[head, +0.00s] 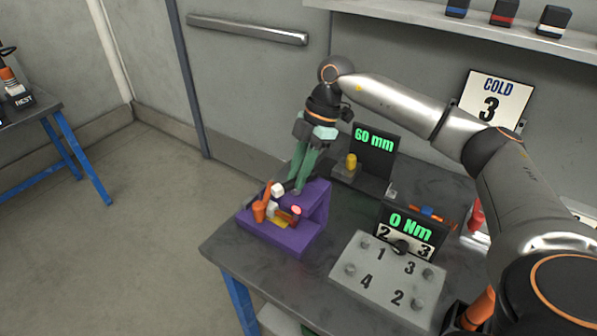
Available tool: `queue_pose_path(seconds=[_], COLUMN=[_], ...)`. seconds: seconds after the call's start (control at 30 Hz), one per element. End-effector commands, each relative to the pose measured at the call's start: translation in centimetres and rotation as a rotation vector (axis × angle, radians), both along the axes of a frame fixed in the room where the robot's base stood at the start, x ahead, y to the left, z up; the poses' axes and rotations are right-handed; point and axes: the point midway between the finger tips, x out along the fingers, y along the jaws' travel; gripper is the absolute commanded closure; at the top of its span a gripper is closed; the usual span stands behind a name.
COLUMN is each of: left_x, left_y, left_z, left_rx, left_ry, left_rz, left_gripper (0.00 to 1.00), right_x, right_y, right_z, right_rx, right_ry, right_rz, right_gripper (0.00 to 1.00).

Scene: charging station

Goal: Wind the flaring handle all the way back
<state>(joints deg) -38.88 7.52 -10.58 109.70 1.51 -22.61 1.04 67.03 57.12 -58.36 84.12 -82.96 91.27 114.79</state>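A purple fixture (306,237) stands at the near left corner of the grey workbench. I take the orange handle to be the flaring handle. My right gripper (296,186) reaches down from above with green fingers. Its tips are at the top of the fixture, just right of the white block. Whether they touch anything, and how far apart they are, is too small to tell. My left gripper is not in view.
To the right are a "0 Nm" display (410,224) and a numbered bolt plate (385,283). A shelf (440,22) runs along the wall. The floor left of the bench is clear.

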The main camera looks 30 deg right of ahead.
Motion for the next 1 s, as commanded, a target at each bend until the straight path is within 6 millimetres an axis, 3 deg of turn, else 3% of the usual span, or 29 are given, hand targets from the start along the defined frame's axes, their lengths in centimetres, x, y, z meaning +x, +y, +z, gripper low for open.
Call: queue_pose_path(seconds=[0.2, 0.57, 0.77, 1.0], left_x=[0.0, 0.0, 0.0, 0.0], left_y=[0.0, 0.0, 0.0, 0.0], left_z=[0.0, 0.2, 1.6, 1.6], left_rx=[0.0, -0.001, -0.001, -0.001], left_ry=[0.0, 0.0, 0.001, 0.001], left_rz=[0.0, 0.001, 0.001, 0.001], left_gripper=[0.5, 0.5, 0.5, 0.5], right_x=[0.0, 0.0, 0.1, 0.1], right_y=[0.0, 0.0, 0.0, 0.0], right_z=[0.0, 0.2, 0.3, 0.0], right_rx=[0.0, 0.0, 0.0, 0.001], right_ry=[0.0, 0.001, 0.003, 0.001], right_rz=[0.0, 0.009, 0.107, 0.14], right_gripper=[1.0, 1.0, 1.0, 1.0])
